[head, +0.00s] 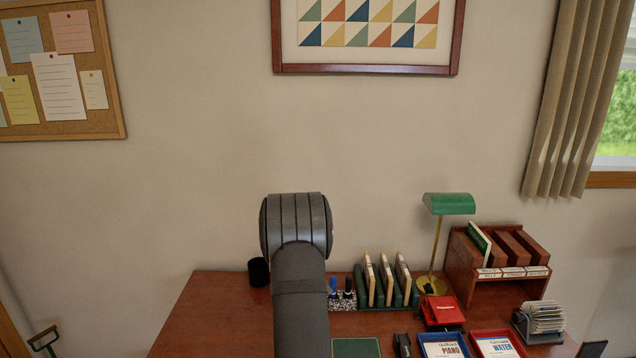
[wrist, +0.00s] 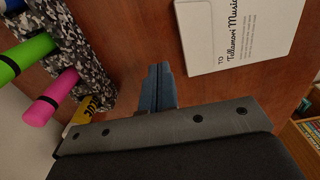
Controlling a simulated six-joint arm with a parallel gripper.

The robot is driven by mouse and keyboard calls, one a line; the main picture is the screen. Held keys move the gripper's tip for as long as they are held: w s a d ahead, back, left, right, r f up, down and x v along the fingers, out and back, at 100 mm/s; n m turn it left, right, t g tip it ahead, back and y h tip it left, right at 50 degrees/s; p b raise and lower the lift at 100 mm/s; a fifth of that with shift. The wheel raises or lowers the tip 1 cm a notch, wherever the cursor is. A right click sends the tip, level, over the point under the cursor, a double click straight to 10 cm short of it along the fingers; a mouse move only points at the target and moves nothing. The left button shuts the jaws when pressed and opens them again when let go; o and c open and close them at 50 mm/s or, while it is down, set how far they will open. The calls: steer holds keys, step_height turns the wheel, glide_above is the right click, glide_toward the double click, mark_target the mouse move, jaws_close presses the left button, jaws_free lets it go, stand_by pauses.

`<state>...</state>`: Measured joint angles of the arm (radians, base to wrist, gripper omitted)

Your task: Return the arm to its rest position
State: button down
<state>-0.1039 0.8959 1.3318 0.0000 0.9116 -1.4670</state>
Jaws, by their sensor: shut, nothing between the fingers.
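My gripper (wrist: 158,72) shows in the wrist view with its two dark fingers pressed together and nothing between them. It is over the reddish-brown wooden desk (wrist: 140,40), between a speckled pen holder on the left and a white envelope on the right. In the head view my grey arm rises in front of the desk (head: 225,305) and the wall, and my gripper cannot be made out there.
The envelope (wrist: 240,35) reads "Tellamori Music". Dividers (head: 385,280), a green lamp (head: 449,204), a wooden sorter (head: 470,255) and trays (head: 465,349) crowd the right side. The desk's left is mostly bare.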

steer(key=shift+r, duration=0.95)
steer(key=c, duration=1.2)
jaws_free()
steer(key=o, duration=0.3)
steer(key=shift+r, duration=0.15)
steer(key=o, duration=0.9)
steer(key=s+r, duration=0.3)
steer(key=r, duration=0.3)
steer(key=s+r, duration=0.9)
steer(key=r, duration=0.1)
step_height(320, 180, down, 10)
steer(key=shift+d, duration=0.25)
